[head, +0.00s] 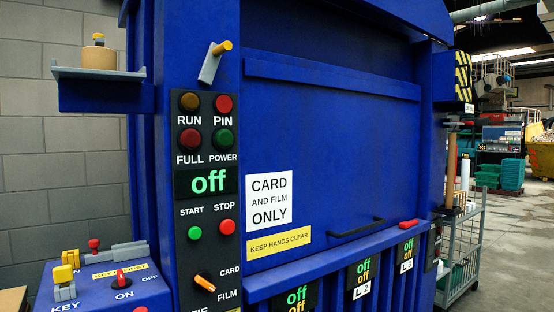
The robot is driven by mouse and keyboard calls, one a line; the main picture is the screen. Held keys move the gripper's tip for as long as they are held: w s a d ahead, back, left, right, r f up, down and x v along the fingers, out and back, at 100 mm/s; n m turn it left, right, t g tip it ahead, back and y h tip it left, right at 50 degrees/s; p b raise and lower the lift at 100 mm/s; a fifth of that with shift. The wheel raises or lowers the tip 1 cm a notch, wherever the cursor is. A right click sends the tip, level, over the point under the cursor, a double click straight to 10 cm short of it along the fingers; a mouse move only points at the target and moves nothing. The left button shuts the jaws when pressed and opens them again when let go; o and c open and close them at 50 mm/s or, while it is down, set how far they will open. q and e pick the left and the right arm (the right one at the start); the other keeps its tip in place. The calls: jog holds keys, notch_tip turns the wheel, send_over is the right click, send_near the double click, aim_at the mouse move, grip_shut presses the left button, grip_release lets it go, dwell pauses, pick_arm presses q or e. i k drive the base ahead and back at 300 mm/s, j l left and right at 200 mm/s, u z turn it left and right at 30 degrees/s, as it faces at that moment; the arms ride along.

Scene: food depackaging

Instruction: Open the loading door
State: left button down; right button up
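The loading door (340,150) is a wide blue panel on the front of a blue baler, and it looks closed. It carries a white "CARD AND FILM ONLY" sign, a yellow "KEEP HANDS CLEAR" label and a black bar handle (357,228) near its lower edge. A small red part (408,223) sits to the right of the handle; I cannot tell what it does. A grey lever (210,65) with an orange knob is on the column left of the door, tilted up to the right. Neither of my grippers is in view.
The control panel (207,182) left of the door shows "off" in green. A blue key box (105,285) stands at lower left, below a shelf (100,73) holding a tape roll. A grey trolley (461,235) stands to the right, with open floor beyond.

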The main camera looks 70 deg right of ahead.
aim_at(330, 154)
jog(key=z, duration=2.55)
jog(key=i+l, duration=0.4)
jog(key=l, duration=0.15)
jog(key=i+l, duration=0.35)
jog(key=l, duration=0.25)
jog(key=i+l+z, duration=0.1)
jog(key=i+l, duration=0.3)
jog(key=l, duration=0.15)
jog(key=i+l, duration=0.35)
jog(key=l, duration=0.2)
